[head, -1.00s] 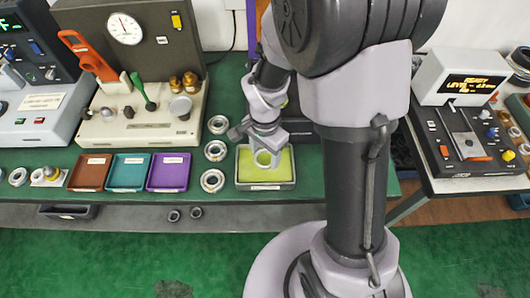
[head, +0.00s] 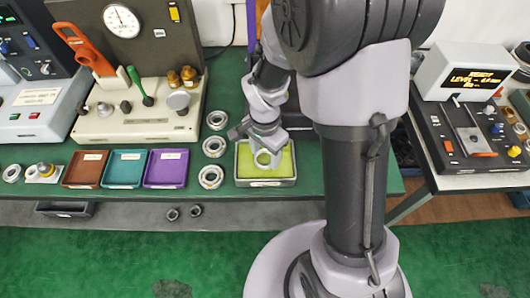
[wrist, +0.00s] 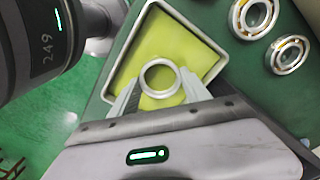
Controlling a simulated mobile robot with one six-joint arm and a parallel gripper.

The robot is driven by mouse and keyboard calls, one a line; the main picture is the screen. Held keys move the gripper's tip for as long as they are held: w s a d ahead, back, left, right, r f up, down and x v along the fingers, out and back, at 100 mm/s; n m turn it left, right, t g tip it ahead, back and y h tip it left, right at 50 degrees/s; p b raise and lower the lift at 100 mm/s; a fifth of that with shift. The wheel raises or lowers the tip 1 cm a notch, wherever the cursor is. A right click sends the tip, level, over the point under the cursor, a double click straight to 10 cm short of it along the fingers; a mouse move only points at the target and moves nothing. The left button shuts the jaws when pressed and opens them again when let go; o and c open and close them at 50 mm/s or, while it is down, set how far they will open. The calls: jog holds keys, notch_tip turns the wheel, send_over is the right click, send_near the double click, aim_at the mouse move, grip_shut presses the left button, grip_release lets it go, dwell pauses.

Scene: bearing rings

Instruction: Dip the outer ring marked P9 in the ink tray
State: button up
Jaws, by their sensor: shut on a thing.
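My gripper (head: 265,148) is shut on a pale metal ring (wrist: 143,77), its fingers on either side of the ring's outside in the wrist view (wrist: 160,79). No P9 mark can be read on the ring. The ink tray (head: 265,184) is a grey rectangular tray with a yellow-green pad. The ring is over the pad in both views, towards the middle of the tray (wrist: 197,30) in the wrist view. I cannot tell whether the ring touches the pad or is just above it.
Several bearing rings stand in a column left of the tray, the nearest one (head: 211,186) close by. Brown (head: 84,182), teal (head: 124,183) and purple (head: 166,182) bins lie further left. A press-like machine (head: 140,125) stands behind them. A level gauge (head: 468,140) is on the right table.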

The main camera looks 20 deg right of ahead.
jog(key=shift+f+b, duration=1.35)
jog(key=shift+f, duration=0.15)
jog(key=shift+r, duration=0.1)
dwell(1.2)
notch_tip(320, 180, up, 9)
jog(key=p, duration=0.7)
jog(key=shift+f, duration=0.2)
jog(key=shift+f, duration=0.1)
dwell(0.9)
